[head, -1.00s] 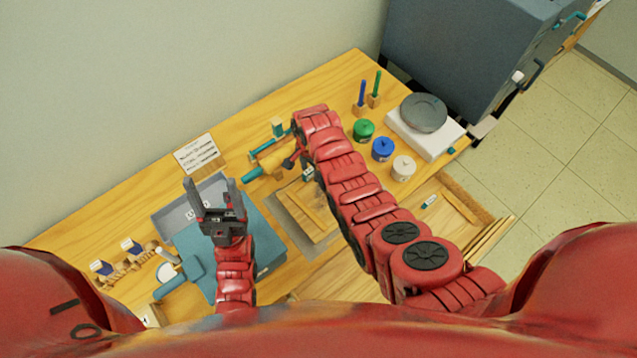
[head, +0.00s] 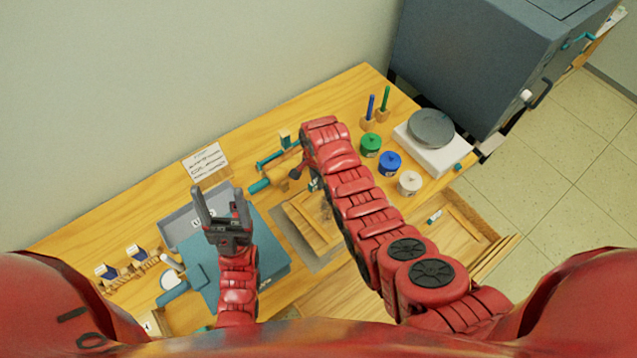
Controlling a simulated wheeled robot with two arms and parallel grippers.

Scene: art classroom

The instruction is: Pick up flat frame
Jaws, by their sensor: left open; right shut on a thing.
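A flat wooden frame (head: 306,224) lies on a grey sheet in the middle of the table. My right arm covers its right side. My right gripper (head: 298,172) is at the far end of that arm, beyond the frame and mostly hidden by the arm. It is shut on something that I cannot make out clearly. A teal handle end (head: 260,186) shows just left of it. My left gripper (head: 225,215) is open and empty, above the grey tray (head: 186,226) and the blue board (head: 268,255).
Green (head: 371,142), blue (head: 386,162) and white (head: 410,182) jars stand right of my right arm. A round grey disc (head: 431,127) sits on a white block. An open drawer (head: 462,228) juts out at the right. A grey cabinet (head: 490,60) stands behind.

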